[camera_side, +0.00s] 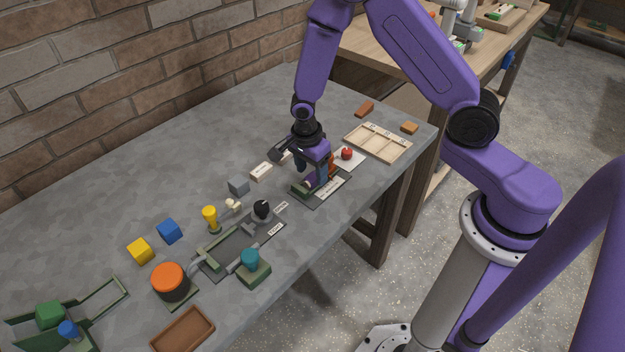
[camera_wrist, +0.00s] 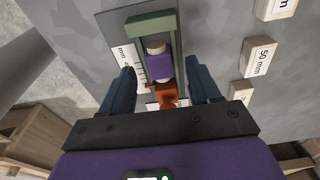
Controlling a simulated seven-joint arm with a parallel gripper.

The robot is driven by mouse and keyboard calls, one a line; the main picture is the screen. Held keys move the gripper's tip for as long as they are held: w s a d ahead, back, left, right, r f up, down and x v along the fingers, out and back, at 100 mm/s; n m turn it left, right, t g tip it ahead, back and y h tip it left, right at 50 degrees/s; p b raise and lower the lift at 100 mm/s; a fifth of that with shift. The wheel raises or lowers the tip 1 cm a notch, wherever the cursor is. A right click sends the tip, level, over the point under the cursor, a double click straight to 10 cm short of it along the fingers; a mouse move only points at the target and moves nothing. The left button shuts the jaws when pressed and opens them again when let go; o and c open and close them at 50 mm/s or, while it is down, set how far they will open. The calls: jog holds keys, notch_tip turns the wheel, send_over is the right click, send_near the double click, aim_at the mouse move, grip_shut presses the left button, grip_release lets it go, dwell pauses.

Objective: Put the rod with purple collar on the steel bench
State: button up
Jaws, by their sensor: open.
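The rod with purple collar (camera_wrist: 159,66) is between the two fingers of my gripper (camera_wrist: 163,70) in the wrist view, with gaps at both sides. It has a pale end and sits in a green holder (camera_wrist: 150,24) on a dark labelled plate. In the side view the purple collar (camera_side: 309,183) shows just below my gripper (camera_side: 313,168), which partly hides the rod. My gripper is open and low over the holder. The grey steel bench (camera_side: 110,205) carries the holder and other things.
An orange part (camera_wrist: 167,96) lies just behind the rod in the wrist view. Labelled blocks (camera_wrist: 258,55) stand to the right. A wooden tray (camera_side: 378,143) and a red ball (camera_side: 347,153) are close by. The bench's back left is clear.

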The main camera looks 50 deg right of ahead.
jog(key=shift+f, duration=0.85)
jog(key=shift+d, duration=0.1)
grip_shut()
jog(key=shift+r, duration=0.1)
jog(key=shift+r, duration=0.4)
jog(key=r, duration=0.3)
jog(key=shift+s, duration=0.3)
jog(key=s+d+r, duration=0.1)
jog(key=s+r, duration=0.8)
jog(key=s, duration=0.4)
jog(key=shift+s, duration=0.15)
